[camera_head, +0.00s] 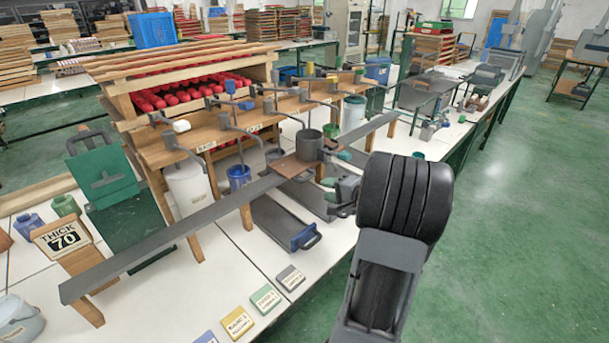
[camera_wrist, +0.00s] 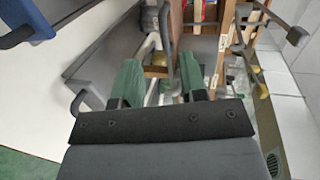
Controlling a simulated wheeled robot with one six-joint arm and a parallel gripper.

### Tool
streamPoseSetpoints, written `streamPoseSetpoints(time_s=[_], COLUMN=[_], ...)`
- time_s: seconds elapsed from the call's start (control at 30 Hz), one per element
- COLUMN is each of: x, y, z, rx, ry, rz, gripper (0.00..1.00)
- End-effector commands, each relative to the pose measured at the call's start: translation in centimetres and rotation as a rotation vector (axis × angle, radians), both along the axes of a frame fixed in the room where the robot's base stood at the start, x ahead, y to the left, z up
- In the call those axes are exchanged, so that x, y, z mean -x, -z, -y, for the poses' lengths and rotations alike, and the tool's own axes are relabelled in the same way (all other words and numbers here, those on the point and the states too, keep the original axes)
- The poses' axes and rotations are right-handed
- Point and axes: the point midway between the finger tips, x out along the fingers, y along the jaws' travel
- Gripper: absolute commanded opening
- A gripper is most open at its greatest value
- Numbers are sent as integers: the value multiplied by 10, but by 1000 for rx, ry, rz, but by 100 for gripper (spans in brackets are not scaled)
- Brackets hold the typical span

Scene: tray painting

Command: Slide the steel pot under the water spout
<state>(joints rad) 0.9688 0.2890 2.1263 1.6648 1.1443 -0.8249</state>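The steel pot (camera_head: 309,145), a dark grey cylinder, stands upright on a brown wooden carriage (camera_head: 292,167) on the long grey rail (camera_head: 180,222). My gripper (camera_head: 337,168) is just right of the carriage, its green fingertips spread apart. In the wrist view the two green fingers of my gripper (camera_wrist: 158,78) are apart, with nothing seen held between them. I cannot make out the pot there. Several bent spouts hang from the wooden rack behind the rail, one with a blue block (camera_head: 230,86) and one with a yellow block (camera_head: 310,68). Which is the water spout I cannot tell.
A white bucket (camera_head: 188,185) and a blue bucket (camera_head: 239,177) stand behind the rail. A grey tray with a blue handle (camera_head: 305,237) lies in front. A sign reading THICK 70 (camera_head: 62,239) stands at the left. Green floor is open at the right.

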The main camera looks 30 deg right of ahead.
Motion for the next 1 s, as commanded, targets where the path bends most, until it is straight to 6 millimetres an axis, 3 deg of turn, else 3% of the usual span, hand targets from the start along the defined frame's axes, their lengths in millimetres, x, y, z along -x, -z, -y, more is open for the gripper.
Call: streamPoseSetpoints(time_s=[0.03, 0.17, 0.7, 1.0], x=[1, -7, -100, -125], y=[0, 2, 22, 28], z=[10, 20, 2, -2], rx=[-6, -10, -11, -9], ry=[31, 66, 65, 68], rz=[15, 37, 36, 37], gripper=[39, 39, 39, 39])
